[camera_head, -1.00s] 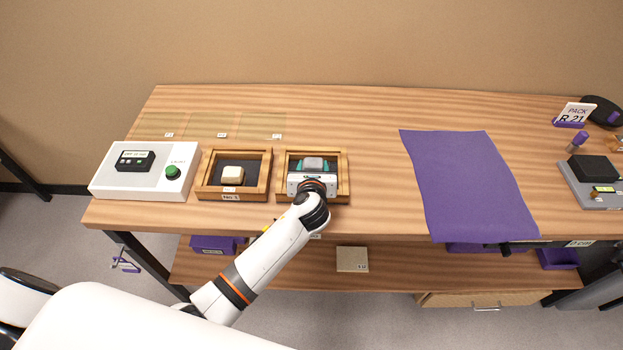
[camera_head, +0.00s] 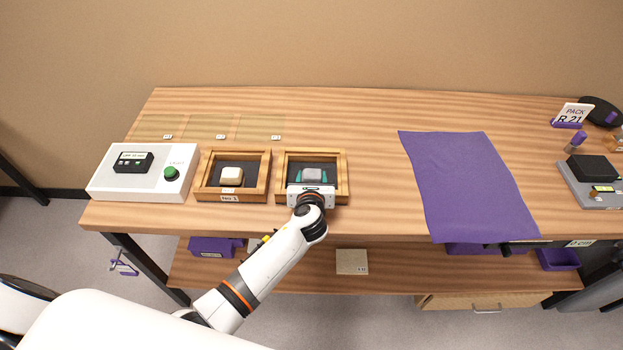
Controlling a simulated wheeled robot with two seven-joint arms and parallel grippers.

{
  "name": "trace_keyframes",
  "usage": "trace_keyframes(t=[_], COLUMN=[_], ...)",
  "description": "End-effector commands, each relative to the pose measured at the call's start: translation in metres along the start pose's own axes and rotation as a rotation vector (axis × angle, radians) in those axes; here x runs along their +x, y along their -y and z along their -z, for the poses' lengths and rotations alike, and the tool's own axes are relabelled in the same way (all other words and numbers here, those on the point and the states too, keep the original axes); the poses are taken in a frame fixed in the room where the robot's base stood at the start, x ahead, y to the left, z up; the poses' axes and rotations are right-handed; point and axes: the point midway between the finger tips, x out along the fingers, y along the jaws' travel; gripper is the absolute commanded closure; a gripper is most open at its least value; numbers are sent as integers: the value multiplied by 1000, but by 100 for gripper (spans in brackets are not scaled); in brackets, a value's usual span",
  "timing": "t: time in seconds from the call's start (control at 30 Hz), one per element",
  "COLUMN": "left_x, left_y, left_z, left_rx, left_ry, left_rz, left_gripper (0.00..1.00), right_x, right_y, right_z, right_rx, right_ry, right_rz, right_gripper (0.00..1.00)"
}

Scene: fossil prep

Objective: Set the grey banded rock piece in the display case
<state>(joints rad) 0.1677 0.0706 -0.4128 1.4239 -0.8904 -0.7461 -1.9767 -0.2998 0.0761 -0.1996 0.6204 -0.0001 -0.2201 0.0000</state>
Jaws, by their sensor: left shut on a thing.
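The grey banded rock piece (camera_head: 312,174) is inside the right-hand wooden display case (camera_head: 343,160), over its dark floor. My left gripper (camera_head: 312,178) reaches into this case from the front, with its teal fingers on either side of the rock, shut on it. I cannot tell whether the rock touches the case floor. The gripper's body hides the front part of the case. My right gripper is not in view.
A second wooden case (camera_head: 266,163) with a cream block (camera_head: 231,174) stands just left. A white box with a green button (camera_head: 171,173) is further left. A purple mat (camera_head: 465,180) lies to the right, with bare table between.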

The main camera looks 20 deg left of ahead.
Motion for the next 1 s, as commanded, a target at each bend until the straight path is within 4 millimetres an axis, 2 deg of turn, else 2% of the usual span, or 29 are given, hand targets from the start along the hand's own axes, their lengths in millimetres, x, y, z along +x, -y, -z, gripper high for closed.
trace_keyframes(t=[0.03,0.07,0.1,0.2,0.47,0.63,0.67,1.0], left_x=[-1,-1,-1,-1,-1,-6,-11,-86], left_y=[1,1,2,2,3,4,4,1], left_z=[-13,-14,-16,-17,-16,-1,-5,-1], left_rx=[2,2,2,2,1,-1,3,3], left_ry=[23,24,28,29,31,30,32,25], left_rz=[2,2,3,3,8,9,8,2], left_gripper=[82,82,44,28,28,28,28,28], right_x=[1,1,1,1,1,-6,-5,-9], right_y=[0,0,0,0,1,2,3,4], right_z=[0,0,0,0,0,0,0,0], right_rx=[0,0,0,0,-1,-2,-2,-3], right_ry=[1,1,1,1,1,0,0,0], right_rz=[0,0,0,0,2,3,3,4], right_gripper=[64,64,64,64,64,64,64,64])
